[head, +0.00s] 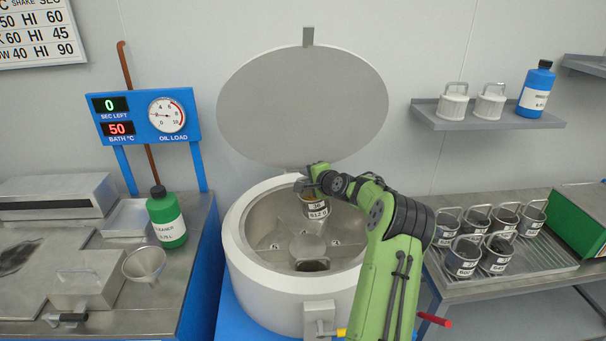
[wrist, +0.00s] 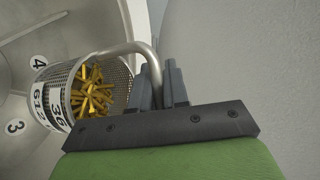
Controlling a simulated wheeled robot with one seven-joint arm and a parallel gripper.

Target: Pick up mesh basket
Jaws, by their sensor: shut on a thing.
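The mesh basket (head: 317,208) hangs from my gripper (head: 310,182) over the right part of the open round drum in the head view. It carries a white label with black digits. In the wrist view the basket (wrist: 100,85) is filled with brass-coloured pieces, and its bent metal handle (wrist: 142,52) runs between the fingers of my gripper (wrist: 162,85). The fingers are shut on the handle.
The white drum (head: 245,255) has its lid (head: 303,105) raised behind it. Several labelled baskets (head: 462,257) stand on a ribbed tray at right. A green bottle (head: 166,220) and a funnel (head: 145,262) are on the left counter. A shelf (head: 488,122) holds two white cups and a blue bottle.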

